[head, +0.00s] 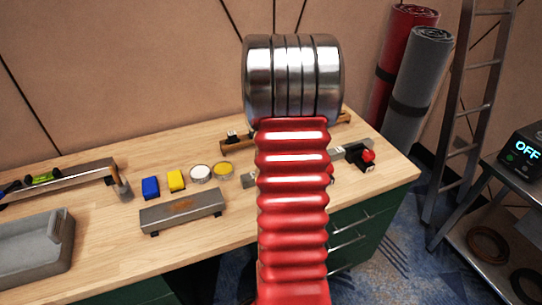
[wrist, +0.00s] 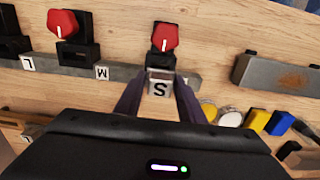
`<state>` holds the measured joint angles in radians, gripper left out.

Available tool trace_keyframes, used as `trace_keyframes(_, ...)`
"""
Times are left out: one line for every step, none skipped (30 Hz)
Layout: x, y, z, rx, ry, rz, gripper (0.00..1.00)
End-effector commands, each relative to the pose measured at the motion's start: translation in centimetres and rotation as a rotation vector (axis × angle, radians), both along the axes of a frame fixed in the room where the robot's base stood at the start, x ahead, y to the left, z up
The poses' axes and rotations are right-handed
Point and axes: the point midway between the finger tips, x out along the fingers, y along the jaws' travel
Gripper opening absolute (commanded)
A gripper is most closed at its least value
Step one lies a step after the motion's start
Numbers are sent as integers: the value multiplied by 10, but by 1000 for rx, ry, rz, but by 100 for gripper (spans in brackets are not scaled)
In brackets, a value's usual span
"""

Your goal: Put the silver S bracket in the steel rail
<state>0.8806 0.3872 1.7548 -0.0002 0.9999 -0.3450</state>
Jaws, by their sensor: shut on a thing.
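My gripper (wrist: 158,92) is shut on the silver S bracket (wrist: 160,88), a small block with a black S on its face, between its two dark fingers in the wrist view. The steel rail (wrist: 126,78) runs across just beyond the fingertips, with L and M tags and black clamps with red knobs. One red-knobbed clamp (wrist: 163,40) is directly beyond the bracket. The bracket covers part of the rail; I cannot tell whether they touch. In the head view my arm hides the gripper and bracket; part of the rail (head: 342,151) shows to its right.
A grey metal box (head: 182,212) stands on the wooden bench (head: 110,240), left of my arm. Blue (head: 151,188) and yellow (head: 176,180) blocks and two round tins (head: 201,173) are behind it. A grey tray (head: 62,240) is at far left. A wooden rack (head: 238,143) is at the back.

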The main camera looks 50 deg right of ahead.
Motion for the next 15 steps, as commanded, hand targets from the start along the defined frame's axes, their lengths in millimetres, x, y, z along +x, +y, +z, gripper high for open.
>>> trace_keyframes(0, 0, 0, -1, -1, 0, 7)
trace_keyframes(0, 0, 0, -1, -1, 0, 7)
trace_keyframes(0, 0, 0, -1, -1, 0, 7)
trace_keyframes(0, 0, 0, -1, -1, 0, 7)
trace_keyframes(0, 0, 0, -1, -1, 0, 7)
trace_keyframes(0, 0, 0, -1, -1, 0, 7)
trace_keyframes(0, 0, 0, -1, -1, 0, 7)
trace_keyframes(0, 0, 0, -1, -1, 0, 7)
trace_keyframes(0, 0, 0, -1, -1, 0, 7)
trace_keyframes(0, 0, 0, 0, 0, 0, 7)
trace_keyframes(0, 0, -1, 0, 0, 0, 7)
trace_keyframes(0, 0, -1, 0, 0, 0, 7)
trace_keyframes(0, 0, -2, 0, 0, -1, 7)
trace_keyframes(0, 0, -2, 0, 0, -1, 7)
trace_keyframes(0, 0, -3, 0, 0, -1, 7)
